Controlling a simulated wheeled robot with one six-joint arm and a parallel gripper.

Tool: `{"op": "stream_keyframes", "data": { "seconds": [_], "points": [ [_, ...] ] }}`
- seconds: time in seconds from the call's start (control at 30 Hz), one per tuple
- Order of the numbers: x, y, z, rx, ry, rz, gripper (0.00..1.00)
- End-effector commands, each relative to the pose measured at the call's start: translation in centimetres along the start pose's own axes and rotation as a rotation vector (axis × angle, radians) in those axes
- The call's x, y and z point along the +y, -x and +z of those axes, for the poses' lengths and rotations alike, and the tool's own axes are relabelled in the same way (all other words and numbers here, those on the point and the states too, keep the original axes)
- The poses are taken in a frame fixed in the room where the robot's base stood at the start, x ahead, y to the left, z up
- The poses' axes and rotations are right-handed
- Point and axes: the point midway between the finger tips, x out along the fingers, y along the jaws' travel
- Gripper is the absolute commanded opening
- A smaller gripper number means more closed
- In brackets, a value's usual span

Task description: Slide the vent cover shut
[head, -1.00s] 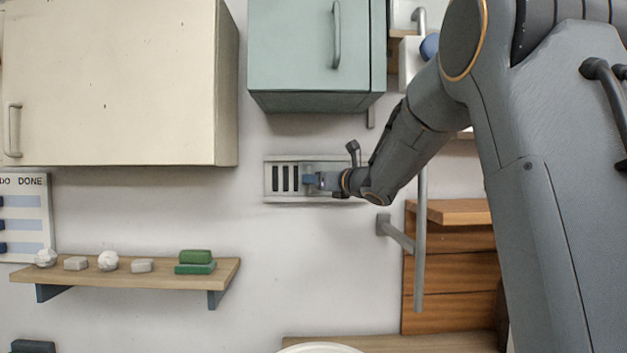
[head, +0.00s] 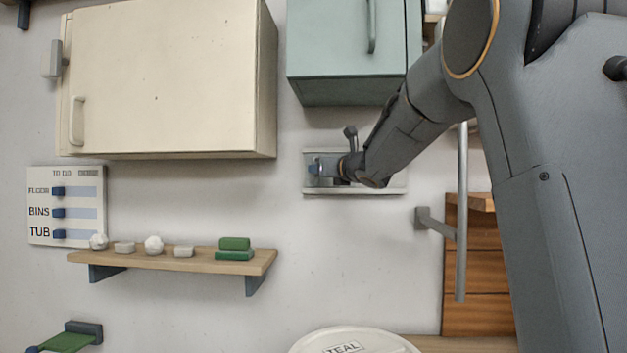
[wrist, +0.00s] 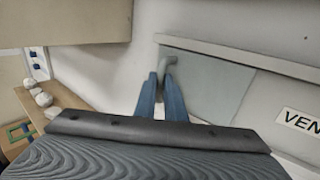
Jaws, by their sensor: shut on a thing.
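The vent (head: 390,190) is a pale framed panel on the wall, below the teal cabinet. Its grey sliding cover (head: 325,183) stands at the left end of the frame, and no dark slots show there. My gripper (head: 315,169) is at the cover's left part, with my arm coming in from the right and hiding part of the vent. In the wrist view, the blue fingers (wrist: 161,88) are closed around the cover's small grey handle (wrist: 168,66). The flat cover plate (wrist: 215,85) shows to the right of the fingers, along the rail (wrist: 240,53).
A cream cabinet (head: 165,85) hangs to the upper left and a teal cabinet (head: 340,50) above. A shelf (head: 180,262) with small items is lower left. A vertical grey bar (head: 461,220) stands right of the vent. A bucket lid (head: 350,340) is below.

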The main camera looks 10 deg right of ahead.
Motion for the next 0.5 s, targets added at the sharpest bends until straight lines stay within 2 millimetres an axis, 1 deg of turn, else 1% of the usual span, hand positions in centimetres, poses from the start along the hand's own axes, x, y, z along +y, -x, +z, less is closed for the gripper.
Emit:
{"op": "stream_keyframes", "data": {
  "seconds": [0.1,0.4,0.43,0.5],
  "points": [
    [-0.37,-0.05,-0.04,-0.001,-0.001,-0.011,0.00],
    [-0.17,-0.10,0.12,-0.002,-0.001,-0.009,0.00],
    [-0.15,-0.11,0.12,-0.002,-0.001,-0.009,0.11],
    [-0.16,-0.10,0.11,-0.002,0.000,-0.008,0.23]
  ]
}}
